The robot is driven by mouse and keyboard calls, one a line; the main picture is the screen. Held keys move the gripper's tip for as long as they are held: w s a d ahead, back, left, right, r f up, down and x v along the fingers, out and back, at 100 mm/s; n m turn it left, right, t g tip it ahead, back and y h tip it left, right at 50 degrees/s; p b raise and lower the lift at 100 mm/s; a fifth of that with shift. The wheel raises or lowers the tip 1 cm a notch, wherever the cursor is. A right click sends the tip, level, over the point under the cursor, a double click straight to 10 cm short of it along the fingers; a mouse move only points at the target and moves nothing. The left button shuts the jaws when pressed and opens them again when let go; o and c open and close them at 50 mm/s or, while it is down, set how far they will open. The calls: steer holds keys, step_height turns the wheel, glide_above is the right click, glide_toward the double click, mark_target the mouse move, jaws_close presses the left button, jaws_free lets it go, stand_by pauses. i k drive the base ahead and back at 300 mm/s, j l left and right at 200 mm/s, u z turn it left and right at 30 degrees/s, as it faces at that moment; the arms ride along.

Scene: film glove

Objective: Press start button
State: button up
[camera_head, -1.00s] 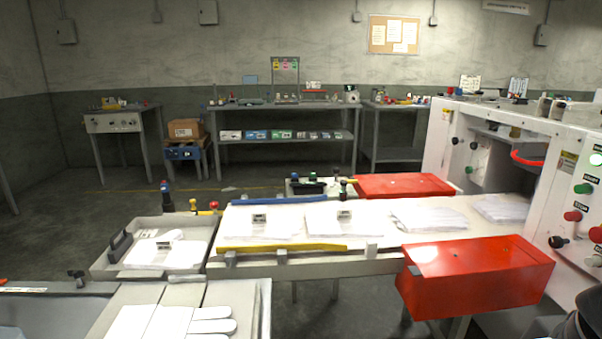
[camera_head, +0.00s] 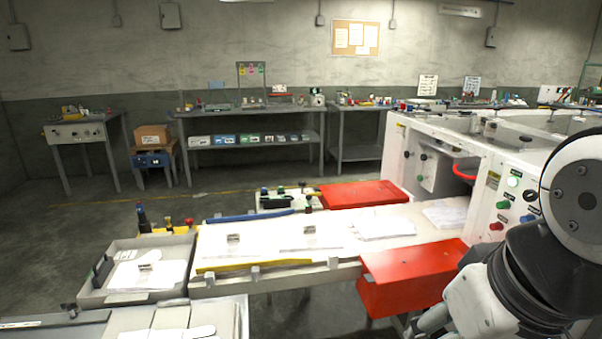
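The white machine (camera_head: 482,195) stands at the right with a control panel on its near face. A dark green button (camera_head: 503,205) sits on this panel, with a small label above it that is too small to read surely. A lit green lamp or button (camera_head: 513,182) is above it and a red button (camera_head: 496,226) is below it. My white and black arm fills the lower right, in front of part of the machine. My gripper cannot be made out.
A red box-like cover (camera_head: 410,275) juts out at the machine's near side, close to my arm. A conveyor table (camera_head: 215,285) with white sheets runs left to a grey tray (camera_head: 120,298). A second red cover (camera_head: 360,194) lies behind. Workbenches (camera_head: 245,112) line the back wall.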

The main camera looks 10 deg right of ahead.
mark_target(499, 204)
steer(key=z, duration=1.05)
